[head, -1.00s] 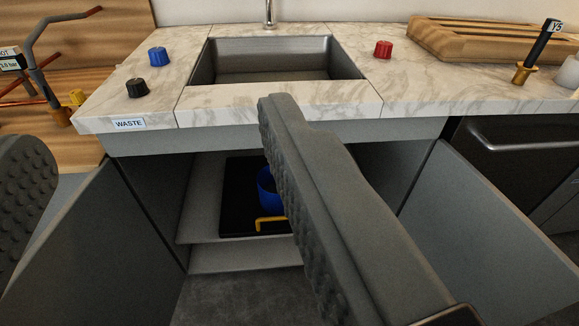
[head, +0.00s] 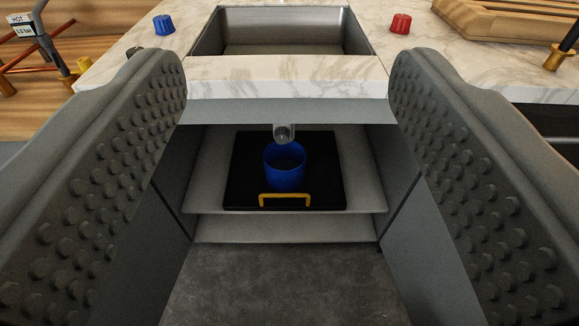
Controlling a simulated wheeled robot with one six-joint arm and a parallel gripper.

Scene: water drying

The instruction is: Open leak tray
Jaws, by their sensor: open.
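The leak tray (head: 240,185) is a flat black tray on the cabinet floor under the sink. Its yellow handle (head: 284,196) is at the front edge, facing me. A blue cup (head: 285,176) stands on the tray, just behind the handle. My gripper (head: 288,75) is open and empty, with one wide textured finger on each side of the view. The tray and handle show between the fingers, farther off and not touched.
A grey pipe end (head: 284,132) hangs above the cup. The cabinet shelf (head: 362,190) lies around the tray, and the doors stand open at both sides. The marble counter (head: 290,75) with the sink (head: 282,45) is above. The floor (head: 285,285) in front is clear.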

